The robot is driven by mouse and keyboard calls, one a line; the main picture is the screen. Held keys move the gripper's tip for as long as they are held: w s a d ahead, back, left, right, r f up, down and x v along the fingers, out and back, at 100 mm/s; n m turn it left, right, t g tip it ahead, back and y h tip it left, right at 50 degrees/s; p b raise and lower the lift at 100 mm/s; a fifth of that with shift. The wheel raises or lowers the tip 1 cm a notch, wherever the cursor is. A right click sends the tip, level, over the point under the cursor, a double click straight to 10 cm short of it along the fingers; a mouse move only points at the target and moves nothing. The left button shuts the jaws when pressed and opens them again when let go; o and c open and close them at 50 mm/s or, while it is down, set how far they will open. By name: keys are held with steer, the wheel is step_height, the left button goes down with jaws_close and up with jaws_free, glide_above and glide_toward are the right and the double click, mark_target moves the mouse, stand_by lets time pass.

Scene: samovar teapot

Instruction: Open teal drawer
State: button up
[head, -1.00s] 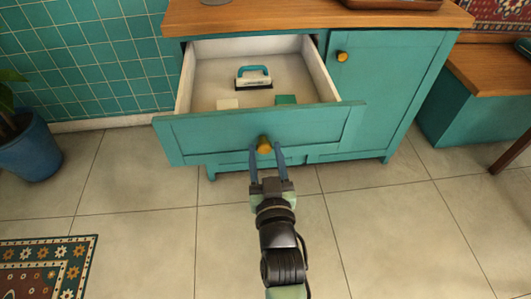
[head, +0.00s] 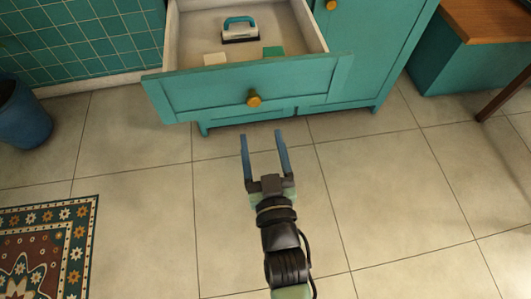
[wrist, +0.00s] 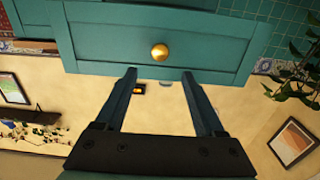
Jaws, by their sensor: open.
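The teal drawer (head: 205,100) is pulled out of the teal cabinet (head: 375,50), and its inside shows in the head view. Its round brass knob (head: 254,98) is at the middle of its front. In the wrist view the drawer front (wrist: 110,42) and knob (wrist: 159,52) are beyond the fingertips. My gripper (head: 263,136) is open and empty, below and in front of the knob, apart from it. Its two blue fingers also show in the wrist view (wrist: 160,72), with nothing between them touching either finger.
A brush-like block (head: 240,32) with a teal handle, a cream block (head: 215,58) and a green block (head: 273,52) lie in the drawer. A blue pot (head: 22,120) stands left. A patterned rug (head: 75,225) lies front left. The tiled floor (head: 390,190) at right is clear.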

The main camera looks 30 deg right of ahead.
steer(key=shift+p+v, duration=0.3)
steer(key=shift+v, duration=1.7)
steer(key=w+a+r+n+t+y, duration=0.1)
steer(key=w+a+r+t, duration=0.15)
steer(key=r, duration=0.75)
steer(key=w+a+r+t, duration=0.15)
steer(key=w+r, duration=0.25)
steer(key=r, duration=0.5)
steer(key=w+a+r+n+t+y, duration=0.15)
steer(key=w+r, duration=0.25)
steer(key=r, duration=0.6)
steer(key=s+a+r+t+y, duration=0.1)
steer(key=s+a+r+t, duration=0.3)
steer(key=r, duration=0.8)
steer(key=s+a+r+t+y, duration=0.1)
steer(key=s+a+r+y, duration=0.3)
steer(key=r, duration=0.9)
step_height(320, 180, up, 31)
steer(key=s+d+h+p, duration=0.1)
steer(key=h+p, duration=0.1)
steer(key=p, duration=3)
steer(key=shift+r+n, duration=0.15)
steer(key=shift+n, duration=0.2)
steer(key=shift+s+g+h, duration=0.1)
steer(key=shift+g+h, duration=0.15)
